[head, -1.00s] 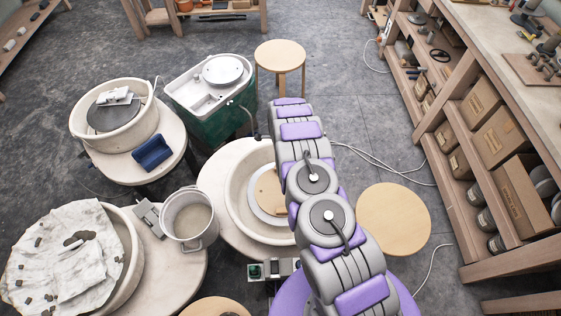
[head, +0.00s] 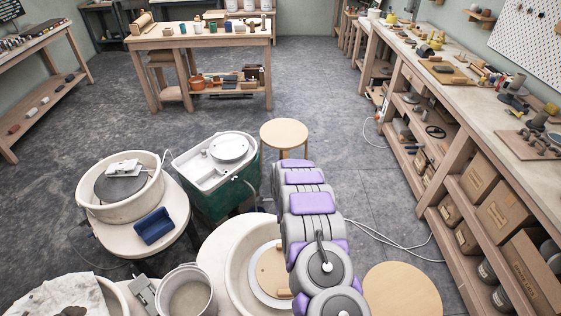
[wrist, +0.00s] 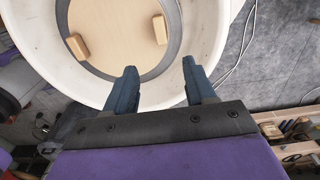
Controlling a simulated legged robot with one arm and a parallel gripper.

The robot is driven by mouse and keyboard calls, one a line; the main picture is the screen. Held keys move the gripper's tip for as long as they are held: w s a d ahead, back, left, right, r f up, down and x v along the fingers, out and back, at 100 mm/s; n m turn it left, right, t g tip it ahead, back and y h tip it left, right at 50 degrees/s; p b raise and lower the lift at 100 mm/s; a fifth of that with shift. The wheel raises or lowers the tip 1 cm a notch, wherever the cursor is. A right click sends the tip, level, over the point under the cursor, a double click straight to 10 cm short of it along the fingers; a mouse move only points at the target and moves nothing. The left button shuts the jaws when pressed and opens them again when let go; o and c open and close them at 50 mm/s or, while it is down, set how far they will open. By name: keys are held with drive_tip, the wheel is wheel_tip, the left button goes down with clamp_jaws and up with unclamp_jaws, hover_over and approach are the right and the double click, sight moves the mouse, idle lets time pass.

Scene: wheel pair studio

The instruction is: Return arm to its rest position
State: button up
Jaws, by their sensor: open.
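My arm, grey and purple, reaches out from the bottom of the head view over the right side of a potter's wheel (head: 238,268). Its far end hides the gripper there. In the wrist view my gripper (wrist: 160,84) is open, with two dark blue fingers apart and nothing between them. Beyond the fingertips is the white rim of the wheel basin (wrist: 208,40). Inside it lies a round wooden bat (wrist: 112,28) with small wooden blocks (wrist: 160,29) on it.
A green and white wheel (head: 215,170) and a round stool (head: 284,133) stand ahead. Another stool (head: 402,292) is at lower right. A grey bucket (head: 186,293) and a blue block (head: 154,226) are left. A shelved workbench (head: 455,90) lines the right. Floor beyond is clear.

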drive_tip(key=s+d+r+n+y, duration=0.1)
drive_tip(key=s+r+n, duration=0.55)
drive_tip(key=r, duration=0.75)
drive_tip(key=s+d+r+n, duration=0.1)
drive_tip(key=s+r+n, duration=0.2)
drive_tip(key=s+r, duration=0.9)
drive_tip(key=s+d+r+n, duration=0.2)
drive_tip(key=s+d+r, duration=0.1)
drive_tip(key=s, duration=0.6)
drive_tip(key=s+d+r+n+g, duration=0.1)
drive_tip(key=s+d+r+n, duration=0.2)
drive_tip(key=s, duration=0.7)
drive_tip(key=s+d+r+n+h, duration=0.1)
drive_tip(key=s+d+r+n, duration=0.2)
drive_tip(key=s+r, duration=0.4)
drive_tip(key=s, duration=0.2)
drive_tip(key=shift+s+g, duration=0.3)
drive_tip(key=shift+s, duration=0.1)
